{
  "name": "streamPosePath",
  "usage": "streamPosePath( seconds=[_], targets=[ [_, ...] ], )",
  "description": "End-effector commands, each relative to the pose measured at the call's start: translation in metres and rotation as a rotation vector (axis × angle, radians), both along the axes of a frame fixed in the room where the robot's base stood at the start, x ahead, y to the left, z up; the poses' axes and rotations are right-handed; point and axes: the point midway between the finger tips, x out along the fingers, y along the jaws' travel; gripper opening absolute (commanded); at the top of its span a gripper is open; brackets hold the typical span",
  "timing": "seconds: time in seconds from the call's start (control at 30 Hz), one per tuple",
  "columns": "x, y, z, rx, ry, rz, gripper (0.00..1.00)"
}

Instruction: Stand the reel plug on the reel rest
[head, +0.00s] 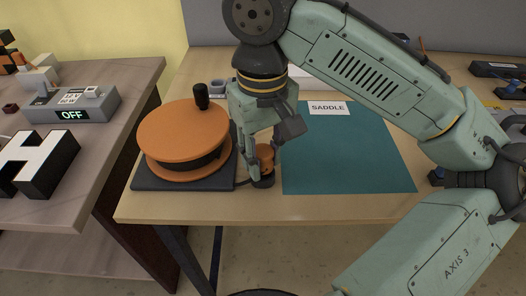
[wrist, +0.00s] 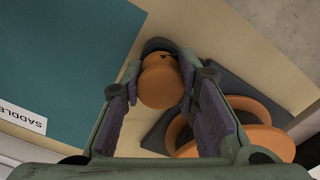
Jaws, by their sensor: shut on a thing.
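The orange reel plug (head: 265,153) is upright at the table's front, just right of the cable reel. My gripper (head: 262,165) points down and is shut on it. In the wrist view the plug (wrist: 160,84) sits between the two finger pads. A dark round piece (head: 263,181) is directly under the plug, at table height; its rim shows past the plug in the wrist view (wrist: 158,45). I cannot tell whether this piece is the reel rest or the plug's own foot. A short dark cable runs toward the reel.
The orange cable reel (head: 184,130) with a black knob stands on a dark base (head: 185,183) close left of my gripper. A teal mat (head: 345,150) labelled SADDLE lies flat to the right, clear. A side table (head: 40,210) holds a grey box reading OFF (head: 72,106).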

Motion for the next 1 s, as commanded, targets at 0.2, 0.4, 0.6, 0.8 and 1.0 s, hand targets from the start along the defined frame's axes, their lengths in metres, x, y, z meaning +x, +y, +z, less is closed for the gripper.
streamPosePath(
  seconds=[0.2,0.4,0.6,0.8,1.0],
  targets=[
    [0.000,0.000,-0.006,0.000,0.000,0.000,0.00],
    [0.000,0.000,-0.011,0.000,0.000,0.000,0.00],
    [0.000,0.000,-0.011,0.000,0.000,0.000,0.38],
    [0.000,0.000,-0.011,0.000,0.000,0.000,0.51],
    [0.000,0.000,-0.011,0.000,0.000,0.000,0.51]
  ],
)
